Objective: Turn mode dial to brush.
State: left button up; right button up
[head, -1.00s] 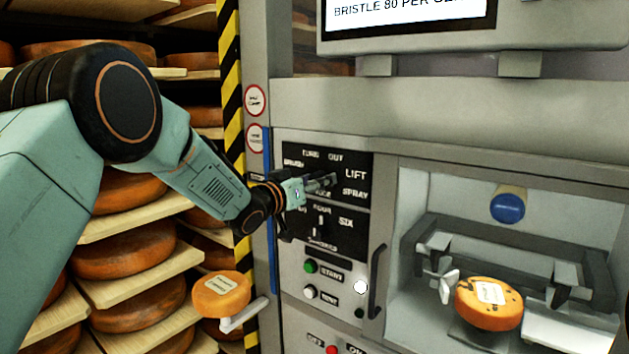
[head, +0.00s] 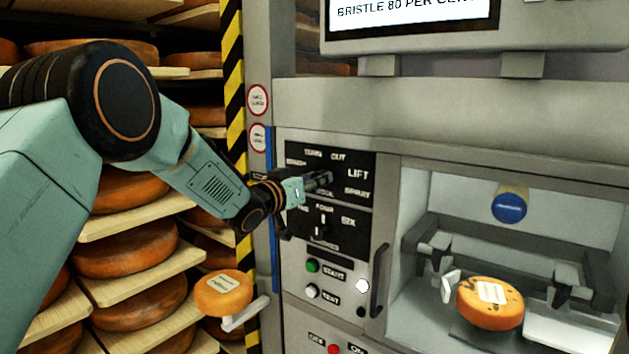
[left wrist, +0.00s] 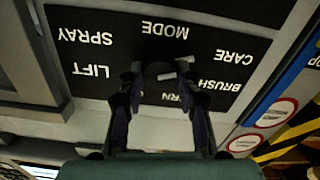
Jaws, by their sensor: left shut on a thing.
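The mode dial (left wrist: 158,72) is a dark knob on a black label panel, seen upside down in the left wrist view. Around it I read LIFT, SPRAY, MODE, CARE, BRUSH and a partly covered TURN. My left gripper (left wrist: 160,82) has a finger on each side of the dial and is shut on it. A short white mark shows between the fingers; I cannot tell surely which label it points to. In the head view the left gripper (head: 322,181) reaches the upper black panel (head: 345,157) and hides the dial. My right gripper is not in view.
Below is a second dial (head: 320,227), with a green button (head: 312,266) and a white button (head: 312,291). A dark door handle (head: 379,280) stands right of them. A cheese wheel (head: 490,303) sits in the open bay. Cheese shelves stand at left.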

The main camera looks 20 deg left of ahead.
pick_arm(q)
jog(key=shift+d+m+b, duration=0.1)
jog(key=shift+m+b, duration=2.6)
jog(key=shift+m, duration=1.6)
jog(key=o, duration=0.8)
jog(key=shift+c, duration=0.2)
jog(key=o, duration=0.4)
jog(key=shift+w+f, duration=0.15)
jog(key=shift+w, duration=0.1)
jog(key=v, duration=1.2)
jog(key=shift+s, duration=0.15)
